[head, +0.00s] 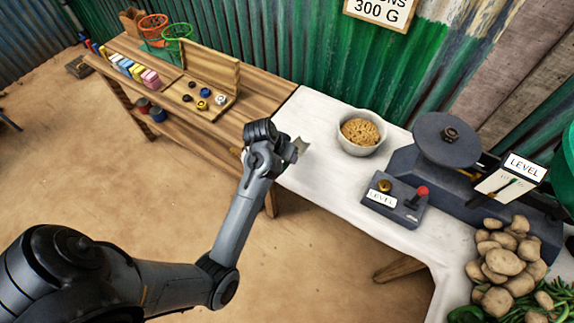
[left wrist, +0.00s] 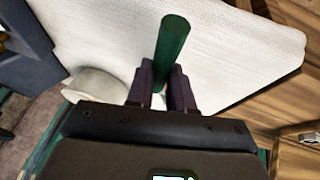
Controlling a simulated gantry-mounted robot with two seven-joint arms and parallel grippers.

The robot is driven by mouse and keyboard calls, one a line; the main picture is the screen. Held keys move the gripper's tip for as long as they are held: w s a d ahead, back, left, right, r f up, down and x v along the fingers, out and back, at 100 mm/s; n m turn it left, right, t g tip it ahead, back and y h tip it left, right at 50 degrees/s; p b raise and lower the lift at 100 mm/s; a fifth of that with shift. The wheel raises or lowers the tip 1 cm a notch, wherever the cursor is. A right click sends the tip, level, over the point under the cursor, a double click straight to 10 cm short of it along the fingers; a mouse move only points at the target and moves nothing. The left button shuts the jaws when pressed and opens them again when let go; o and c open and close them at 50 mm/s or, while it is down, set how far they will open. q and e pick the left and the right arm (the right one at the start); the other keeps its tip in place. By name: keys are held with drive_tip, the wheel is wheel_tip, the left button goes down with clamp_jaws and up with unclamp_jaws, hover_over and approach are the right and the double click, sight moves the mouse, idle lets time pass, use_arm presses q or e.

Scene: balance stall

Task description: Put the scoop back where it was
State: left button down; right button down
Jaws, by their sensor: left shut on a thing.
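My left gripper (head: 294,150) is above the near left end of the white cloth-covered counter (head: 318,185), left of the bowl. In the left wrist view, its fingers (left wrist: 162,82) are shut on the green handle of the scoop (left wrist: 172,45), which sticks out over the white cloth. The scoop's head cannot be made out. A pale bowl (head: 346,147) of brown grain stands on the counter; its pale side also shows in the left wrist view (left wrist: 92,83). My right gripper is not in view.
A dark scale (head: 445,140) with a round pan stands right of the bowl. A grey box with a red knob (head: 421,192) is in front of it. Potatoes (head: 498,266) fill the near right. A wooden table (head: 215,120) with small weights adjoins on the left. The counter's near left is clear.

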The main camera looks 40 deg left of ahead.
use_arm(q)
drive_tip(key=shift+a+f, duration=0.2)
drive_tip(key=shift+a, duration=0.1)
drive_tip(key=shift+f+b, duration=0.95)
drive_tip(key=shift+f, duration=1)
drive_tip(key=shift+f, duration=0.1)
drive_tip(key=c, duration=1)
unclamp_jaws()
drive_tip(key=shift+f, duration=0.1)
drive_tip(key=shift+s+r, duration=0.1)
drive_tip(key=shift+r, duration=0.35)
drive_tip(key=p+v, duration=0.4)
drive_tip(key=v, duration=0.7)
drive_tip(key=shift+r+p, duration=0.2)
drive_tip(key=shift+p, duration=0.1)
drive_tip(key=shift+s, duration=0.15)
